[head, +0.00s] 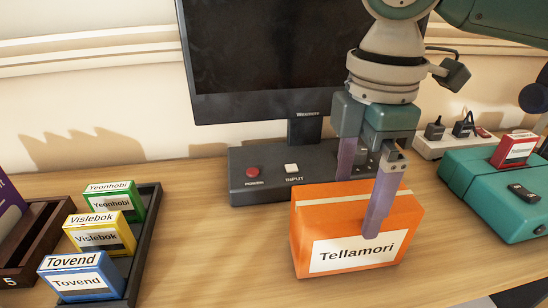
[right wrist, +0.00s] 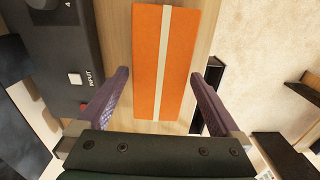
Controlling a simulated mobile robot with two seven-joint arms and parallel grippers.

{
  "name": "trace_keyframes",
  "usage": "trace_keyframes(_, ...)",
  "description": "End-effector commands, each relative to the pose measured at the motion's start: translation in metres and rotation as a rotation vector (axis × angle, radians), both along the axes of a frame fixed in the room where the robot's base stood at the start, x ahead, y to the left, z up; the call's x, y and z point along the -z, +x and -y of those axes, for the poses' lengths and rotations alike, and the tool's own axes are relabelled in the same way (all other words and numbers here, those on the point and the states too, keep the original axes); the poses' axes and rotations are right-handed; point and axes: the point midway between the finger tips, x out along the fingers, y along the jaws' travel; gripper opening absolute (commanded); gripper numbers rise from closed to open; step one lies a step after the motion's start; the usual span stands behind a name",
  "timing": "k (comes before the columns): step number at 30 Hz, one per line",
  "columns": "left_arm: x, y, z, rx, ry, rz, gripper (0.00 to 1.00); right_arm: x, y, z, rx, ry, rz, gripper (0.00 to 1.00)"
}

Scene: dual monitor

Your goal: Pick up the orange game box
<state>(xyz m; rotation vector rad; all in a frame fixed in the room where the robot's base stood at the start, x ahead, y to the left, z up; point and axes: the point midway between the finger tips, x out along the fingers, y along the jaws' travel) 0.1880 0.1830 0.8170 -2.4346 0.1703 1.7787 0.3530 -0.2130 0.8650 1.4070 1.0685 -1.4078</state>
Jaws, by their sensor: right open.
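The orange game box (head: 408,215), labelled Tellamori with a pale stripe along its top, stands upright on the wooden desk in the head view. In the right wrist view the box (right wrist: 146,60) lies between the two purple fingers, with gaps on both sides. My right gripper (head: 362,206) is open above and around the box: one finger hangs in front of its labelled face, the other is behind it. The lower part of the rear finger is hidden by the box. The fingers (right wrist: 160,76) also show spread apart in the right wrist view. My left gripper is not in view.
A dark switch box (head: 262,192) with power and input buttons sits close behind the box, below the monitor (head: 280,50). A black tray (head: 143,235) with green, yellow and blue boxes is at left. A teal console (head: 475,190) is at right. Bare desk (head: 215,250) lies between tray and orange box.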

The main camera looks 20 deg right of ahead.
Motion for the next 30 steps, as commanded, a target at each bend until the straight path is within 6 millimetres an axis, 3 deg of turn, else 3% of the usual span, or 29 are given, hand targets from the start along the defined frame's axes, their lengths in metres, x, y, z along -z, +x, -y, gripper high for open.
trace_keyframes(9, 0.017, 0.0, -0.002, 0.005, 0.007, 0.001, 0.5, 0.047, -0.003, 0.0, 0.0, -0.001, 0.0, 1.0)
trace_keyframes(19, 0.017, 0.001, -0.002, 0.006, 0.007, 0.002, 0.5, 0.053, -0.003, 0.0, 0.0, -0.001, 0.001, 0.99)
trace_keyframes(30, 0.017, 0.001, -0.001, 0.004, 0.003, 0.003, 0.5, 0.052, -0.003, 0.0, 0.0, 0.0, 0.001, 0.57)
